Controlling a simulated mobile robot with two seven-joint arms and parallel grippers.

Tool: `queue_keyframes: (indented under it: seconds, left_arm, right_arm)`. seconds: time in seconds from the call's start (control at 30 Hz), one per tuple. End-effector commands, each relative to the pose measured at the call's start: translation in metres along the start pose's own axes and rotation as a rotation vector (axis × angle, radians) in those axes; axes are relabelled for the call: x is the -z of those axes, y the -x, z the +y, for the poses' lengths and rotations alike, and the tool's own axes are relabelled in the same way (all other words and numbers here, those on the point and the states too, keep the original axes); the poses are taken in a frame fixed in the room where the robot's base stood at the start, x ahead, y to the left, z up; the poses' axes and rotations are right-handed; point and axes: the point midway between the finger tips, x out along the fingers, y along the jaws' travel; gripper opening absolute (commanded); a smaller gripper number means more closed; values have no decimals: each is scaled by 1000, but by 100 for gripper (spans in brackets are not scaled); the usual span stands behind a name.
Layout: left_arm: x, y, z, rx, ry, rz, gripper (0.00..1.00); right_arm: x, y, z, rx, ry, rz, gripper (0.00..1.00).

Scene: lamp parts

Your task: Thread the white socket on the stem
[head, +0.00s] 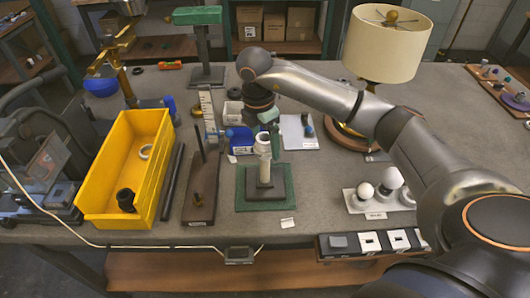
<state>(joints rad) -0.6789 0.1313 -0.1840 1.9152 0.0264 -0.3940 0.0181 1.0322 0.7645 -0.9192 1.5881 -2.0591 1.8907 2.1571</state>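The white socket (262,142) is an upright ring-topped cylinder at the top of the pale stem (264,171). The stem stands upright on a dark block on a green mat (283,200). I cannot tell whether the socket is seated on the stem or just above it. My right gripper (268,128) points down at the socket, with a greenish finger close by its right side. The fingers partly hide each other, so I cannot tell whether they grip it. My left gripper is not in view.
A yellow bin (94,206) stands left, holding a white ring and a black part. A brown board (202,207) with an upright rod is left of the mat. A lamp with a cream shade (387,45) stands behind my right arm. White bulbs (390,178) sit at right.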

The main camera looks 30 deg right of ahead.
Motion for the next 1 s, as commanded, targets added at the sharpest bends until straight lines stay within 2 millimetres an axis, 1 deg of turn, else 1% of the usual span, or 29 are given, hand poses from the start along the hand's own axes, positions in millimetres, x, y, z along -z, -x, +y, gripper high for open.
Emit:
queue_keyframes:
  seconds: [0.03, 0.1, 0.13, 0.37, 0.47, 0.57, 0.67, 0.7, 0.8, 1.0]
  left_arm:
    - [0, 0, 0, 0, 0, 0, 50]
    - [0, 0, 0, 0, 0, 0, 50]
    - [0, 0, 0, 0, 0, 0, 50]
    - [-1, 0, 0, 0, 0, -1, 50]
    - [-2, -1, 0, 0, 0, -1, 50]
    - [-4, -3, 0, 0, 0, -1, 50]
    - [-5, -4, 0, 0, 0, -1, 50]
    - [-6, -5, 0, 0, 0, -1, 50]
    - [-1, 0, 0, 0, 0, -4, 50]
    - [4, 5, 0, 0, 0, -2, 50]
  right_arm:
    - [0, 0, 0, -1, 1, 0, 91]
    - [0, 0, 0, -3, 1, 0, 99]
    - [0, 0, 0, -3, 1, 0, 100]
    - [0, 1, 1, -5, 2, 1, 100]
    - [0, 7, 2, -7, 2, 1, 100]
    - [0, 20, 2, -10, 2, 0, 100]
    - [0, 42, 2, -12, 1, 1, 100]
    - [0, 52, 2, -12, 2, 1, 100]
    - [-2, 76, 2, -11, 1, -2, 100]
    - [-1, 108, 1, -8, 0, -1, 100]
